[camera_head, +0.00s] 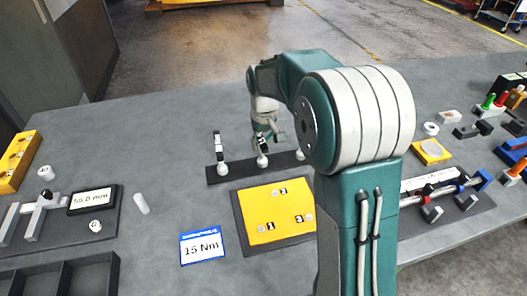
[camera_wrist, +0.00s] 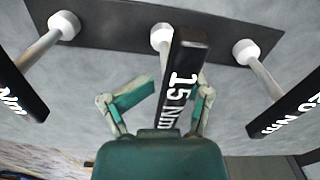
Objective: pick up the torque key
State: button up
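Three torque keys with black handles and pale sockets stand in a row on a dark strip (camera_head: 235,174). In the wrist view the middle key (camera_wrist: 183,80) reads 15 Nm. The left key (camera_wrist: 22,88) shows only "Nm"; the right key (camera_wrist: 285,105) seems to read 20 Nm. The left key also shows in the head view (camera_head: 218,148). My gripper (camera_head: 266,140) is over the middle key. In the wrist view its fingers (camera_wrist: 160,102) are apart, either side of the 15 Nm key, with a gap at left; right-side contact is unclear. A blue-edged card (camera_head: 203,247) reads 15 Nm.
A yellow plate (camera_head: 262,230) numbered 1, 2 and 3 lies in front of the strip. A 55.0 mm display (camera_head: 92,200) and a white cylinder (camera_head: 141,204) are at left. Fixtures (camera_head: 455,195) crowd the right. My arm hides part of the table. The table's back left is clear.

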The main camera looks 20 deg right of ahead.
jog(key=shift+f, duration=0.95)
jog(key=shift+a, duration=0.3)
jog(key=shift+d, duration=0.15)
grip_shut()
